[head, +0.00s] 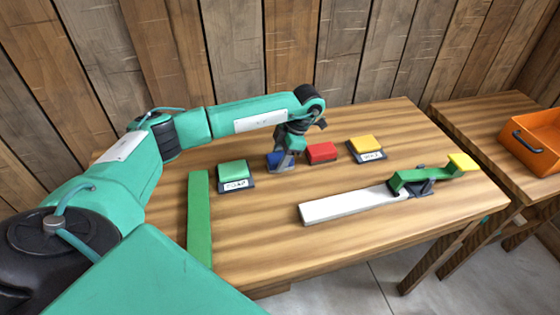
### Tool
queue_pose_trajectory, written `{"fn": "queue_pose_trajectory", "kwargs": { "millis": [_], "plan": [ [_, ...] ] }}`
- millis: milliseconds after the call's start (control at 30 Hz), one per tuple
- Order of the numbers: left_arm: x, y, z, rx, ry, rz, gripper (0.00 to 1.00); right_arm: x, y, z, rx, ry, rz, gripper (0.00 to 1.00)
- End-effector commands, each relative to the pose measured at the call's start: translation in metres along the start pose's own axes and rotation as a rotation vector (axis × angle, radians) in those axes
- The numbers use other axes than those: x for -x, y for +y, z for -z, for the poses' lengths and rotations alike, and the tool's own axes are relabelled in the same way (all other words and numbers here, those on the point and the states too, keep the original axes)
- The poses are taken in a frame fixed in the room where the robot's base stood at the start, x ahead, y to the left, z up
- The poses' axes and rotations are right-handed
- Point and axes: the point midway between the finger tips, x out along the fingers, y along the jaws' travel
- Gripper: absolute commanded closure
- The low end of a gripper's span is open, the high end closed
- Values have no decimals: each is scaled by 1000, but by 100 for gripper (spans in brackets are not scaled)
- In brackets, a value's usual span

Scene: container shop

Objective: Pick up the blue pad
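The blue pad (272,159) sits on the wooden table, between a green pad (232,168) on its left and a red pad (321,151) on its right. My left gripper (283,164) points down at the blue pad and hides much of it. The fingers are small and dark here, so I cannot tell whether they are open, shut or touching the pad. My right gripper is not in view.
A yellow pad (366,144) lies right of the red one. A long green bar (200,220) lies at the left. A white bar (345,205) joins a green lever (425,176) with a yellow end. An orange crate (535,138) stands on another table (480,115). The front middle is clear.

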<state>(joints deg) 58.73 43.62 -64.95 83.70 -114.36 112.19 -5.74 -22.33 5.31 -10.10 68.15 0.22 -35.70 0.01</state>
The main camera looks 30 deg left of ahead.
Motion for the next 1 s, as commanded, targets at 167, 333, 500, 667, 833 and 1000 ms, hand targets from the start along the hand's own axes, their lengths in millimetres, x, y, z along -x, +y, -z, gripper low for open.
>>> {"fn": "queue_pose_trajectory", "kwargs": {
  "millis": [167,333,500,667,833,1000],
  "plan": [
    [0,0,0,0,0,0,77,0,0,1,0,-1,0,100],
    [1,0,0,0,0,-1,77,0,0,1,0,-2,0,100],
    [7,0,2,0,-2,-1,77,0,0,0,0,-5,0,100],
    [24,1,9,2,-3,-3,77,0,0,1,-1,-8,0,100],
    [57,2,23,2,-3,-6,77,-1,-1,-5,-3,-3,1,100],
    [94,2,38,2,-4,-6,77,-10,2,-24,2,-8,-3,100]
  ]
}}
